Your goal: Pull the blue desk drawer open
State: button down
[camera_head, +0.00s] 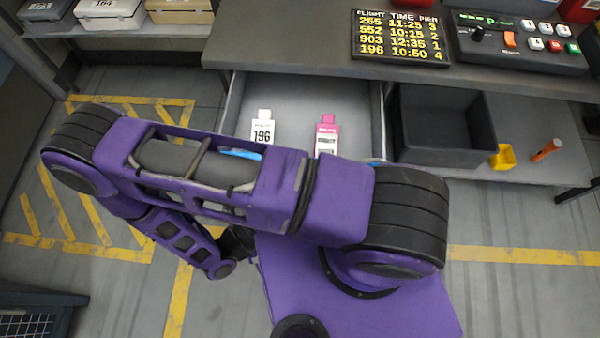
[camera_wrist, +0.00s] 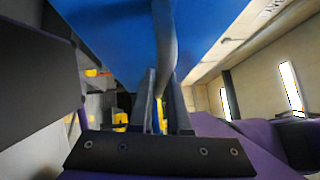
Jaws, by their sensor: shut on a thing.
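The blue drawer (camera_wrist: 105,35) fills the top of the wrist view with its blue front. Its grey bar handle (camera_wrist: 164,35) runs down between the fingers of my gripper (camera_wrist: 162,88), which is shut on it. In the head view the drawer (camera_head: 285,92) stands pulled out from under the desk, with its grey inside showing. A white tag marked 196 (camera_head: 262,131) and a pink-and-white tag (camera_head: 327,136) lie in it. My arm hides most of the drawer front, the handle and my gripper in that view.
The desk top (camera_head: 290,35) carries a flight board (camera_head: 400,37) and a button panel (camera_head: 520,42). A dark bin (camera_head: 445,125), a yellow item (camera_head: 503,157) and an orange item (camera_head: 546,150) are on the lower shelf at right. Boxes (camera_head: 108,12) stand at upper left.

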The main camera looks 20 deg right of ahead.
jog(key=shift+s+a, duration=0.1)
jog(key=shift+s, duration=0.2)
jog(key=c, duration=0.9)
grip_release()
jog(key=b+v, duration=0.1)
jog(key=v, duration=1.6)
jog(key=shift+a, duration=0.15)
jog(key=shift+s+r, duration=0.1)
jog(key=shift+r, duration=0.05)
